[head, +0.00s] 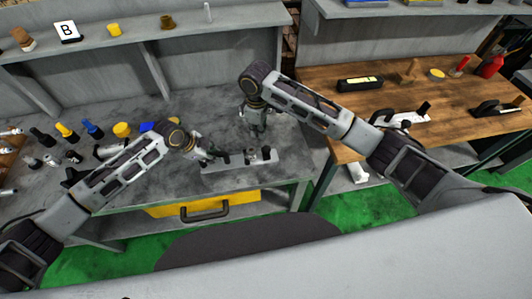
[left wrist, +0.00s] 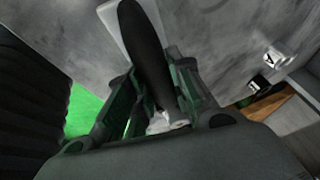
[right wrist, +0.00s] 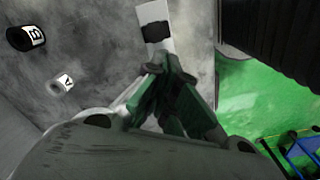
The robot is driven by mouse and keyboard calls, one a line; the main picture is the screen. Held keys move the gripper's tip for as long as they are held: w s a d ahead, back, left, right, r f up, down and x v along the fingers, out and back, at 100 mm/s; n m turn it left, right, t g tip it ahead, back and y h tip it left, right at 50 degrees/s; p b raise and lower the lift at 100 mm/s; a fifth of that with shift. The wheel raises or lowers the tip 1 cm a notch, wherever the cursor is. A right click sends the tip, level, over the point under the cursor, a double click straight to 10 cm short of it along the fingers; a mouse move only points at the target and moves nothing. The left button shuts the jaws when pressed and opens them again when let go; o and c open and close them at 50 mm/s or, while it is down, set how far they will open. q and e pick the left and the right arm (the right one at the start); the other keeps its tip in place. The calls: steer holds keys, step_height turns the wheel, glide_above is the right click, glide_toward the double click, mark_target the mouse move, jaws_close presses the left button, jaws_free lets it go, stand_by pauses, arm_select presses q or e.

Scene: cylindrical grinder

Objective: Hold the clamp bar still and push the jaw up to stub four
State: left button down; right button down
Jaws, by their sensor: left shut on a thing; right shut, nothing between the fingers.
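The clamp bar (head: 236,164) is a pale strip lying near the front edge of the grey bench. My left gripper (head: 214,155) is at its left end, shut on a black handle (left wrist: 146,45); a pale strip of the bar shows behind the handle in the left wrist view. A small dark and metal piece, apparently the jaw (head: 263,153), sits on the bar's right part. My right gripper (head: 256,130) is shut and empty just behind and above that part. In the right wrist view its closed fingertips (right wrist: 165,68) point at the pale bar with a dark band (right wrist: 157,31). Stub numbers are not legible.
Several black, yellow and blue knobs (head: 66,130) and metal parts crowd the bench's left side. A yellow drawer (head: 203,205) is below the front edge. A wooden table (head: 450,105) with tools stands at right. Lettered cylinders (right wrist: 27,37) lie beyond the right gripper.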

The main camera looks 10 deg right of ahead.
stand_by(0.4)
steer(key=m+y, duration=0.1)
steer(key=m, duration=0.1)
steer(key=d+f+m+y, duration=0.1)
steer(key=m, duration=0.2)
steer(key=s+m, duration=0.1)
steer(key=m, duration=0.1)
steer(key=shift+d+f+m+g+y, duration=0.2)
steer(key=shift+d+m+g+y, duration=0.1)
steer(key=shift+d+g+y, duration=0.1)
steer(key=m, duration=0.1)
steer(key=d+m+y, duration=0.1)
steer(key=m, duration=0.2)
steer(key=shift+s+d+f+y, duration=0.1)
steer(key=shift+d+f+y, duration=0.2)
steer(key=shift+d, duration=0.1)
steer(key=s+d+f+m+t+y, duration=0.2)
steer(key=d+m+y, duration=0.2)
steer(key=d+m, duration=1.1)
steer(key=shift+d+m+t, duration=0.3)
steer(key=shift+d+m, duration=0.1)
steer(key=shift+m, duration=2.4)
steer(key=shift+a+f, duration=0.1)
